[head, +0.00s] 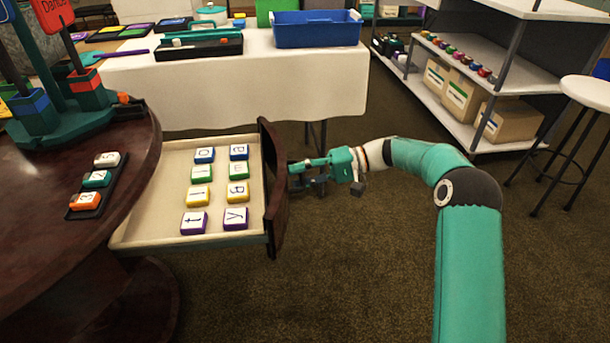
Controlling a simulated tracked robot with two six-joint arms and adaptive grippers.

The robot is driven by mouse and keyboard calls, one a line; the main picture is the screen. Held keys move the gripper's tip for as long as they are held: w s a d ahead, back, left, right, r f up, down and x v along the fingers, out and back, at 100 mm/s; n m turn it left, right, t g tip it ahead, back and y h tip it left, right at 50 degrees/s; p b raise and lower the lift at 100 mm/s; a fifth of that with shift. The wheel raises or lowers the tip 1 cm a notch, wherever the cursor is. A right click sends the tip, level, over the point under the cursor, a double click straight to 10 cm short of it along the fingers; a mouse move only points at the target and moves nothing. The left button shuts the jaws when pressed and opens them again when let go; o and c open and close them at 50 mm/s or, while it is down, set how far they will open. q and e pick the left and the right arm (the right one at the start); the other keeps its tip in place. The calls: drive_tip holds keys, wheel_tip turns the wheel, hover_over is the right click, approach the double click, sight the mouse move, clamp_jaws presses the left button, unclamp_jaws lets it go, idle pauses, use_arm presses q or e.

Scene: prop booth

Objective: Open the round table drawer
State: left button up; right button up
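The round table (40,205) is dark polished wood and fills the left side of the head view. Its drawer (150,228) is pulled out to the right, with a pale interior and a curved dark front (274,185). Several lettered blocks in blue, green, yellow and purple lie in two columns inside. My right gripper (296,175) is at the outer face of the drawer front, around its middle. The handle is hidden or too small to make out, and I cannot tell whether the fingers are closed on it. My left gripper is out of view.
A black tray (108,178) with blocks and a teal stand (75,125) are on the round table. A white-clothed table (250,88) with a blue bin (317,28) stands behind. Shelves (470,75) and a white stool (588,92) are at right. Carpet between is clear.

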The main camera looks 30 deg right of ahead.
drive_tip(key=shift+d, duration=0.1)
drive_tip(key=v, duration=1.1)
drive_tip(key=shift+d, duration=0.35)
drive_tip(key=shift+s, duration=0.1)
